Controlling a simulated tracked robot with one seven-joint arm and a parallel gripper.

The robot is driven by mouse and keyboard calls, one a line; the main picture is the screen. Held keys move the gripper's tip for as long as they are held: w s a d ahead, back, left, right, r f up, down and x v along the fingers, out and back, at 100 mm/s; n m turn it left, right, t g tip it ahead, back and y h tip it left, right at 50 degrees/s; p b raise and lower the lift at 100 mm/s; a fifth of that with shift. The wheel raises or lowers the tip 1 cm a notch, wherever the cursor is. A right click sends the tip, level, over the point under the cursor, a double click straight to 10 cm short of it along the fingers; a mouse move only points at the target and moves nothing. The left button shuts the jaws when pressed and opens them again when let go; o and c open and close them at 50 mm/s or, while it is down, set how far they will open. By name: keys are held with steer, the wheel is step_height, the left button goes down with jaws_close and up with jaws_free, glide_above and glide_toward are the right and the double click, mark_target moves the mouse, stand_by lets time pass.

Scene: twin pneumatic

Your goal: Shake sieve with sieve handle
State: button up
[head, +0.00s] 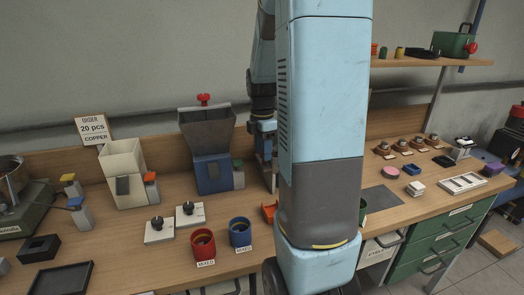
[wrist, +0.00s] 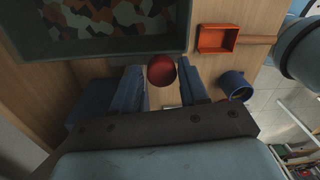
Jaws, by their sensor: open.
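A red round knob (wrist: 161,71), likely the sieve handle, shows in the wrist view between the two blue fingers of my gripper (wrist: 160,82). The fingers are open, with gaps at both sides of the knob. Above it is a dark-rimmed bin (wrist: 120,55) holding mixed orange, black and pale pieces. It appears to be the dark hopper (head: 207,128) on the blue machine (head: 212,172) in the head view. I cannot make out the sieve itself. My gripper is mostly hidden behind my arm in the head view, right of the blue machine.
An orange scoop (wrist: 217,39) and a blue cup (wrist: 235,86) lie right of my gripper in the wrist view. A red cup (head: 203,243), a white hopper (head: 122,170) and two switch boxes (head: 160,231) stand left on the bench. A green drawer unit (head: 440,240) stands right.

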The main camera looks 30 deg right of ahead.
steer(key=shift+f, duration=0.15)
jaws_close()
stand_by(0.4)
